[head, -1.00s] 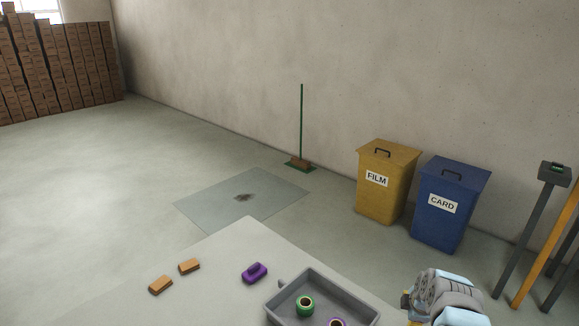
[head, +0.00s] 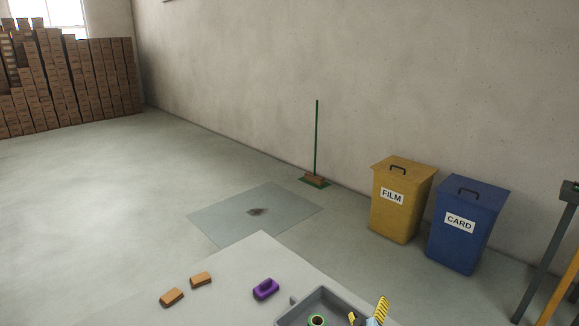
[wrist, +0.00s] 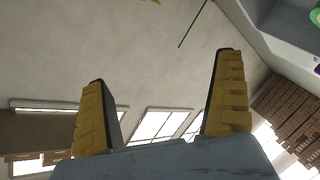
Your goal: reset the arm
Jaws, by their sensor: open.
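My gripper (head: 369,313) shows at the bottom of the head view, its yellow ribbed fingers over the right part of the grey tray. In the wrist view my gripper (wrist: 163,75) has its two fingers wide apart with nothing between them. That view looks across the room, with the wall and windows behind the fingers. The rest of my arm is mostly out of the head view.
A purple block with a handle (head: 266,289) and two orange-brown blocks (head: 172,297) (head: 201,280) lie on the pale table (head: 240,270). FILM (head: 402,207) and CARD (head: 464,235) bins stand beyond.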

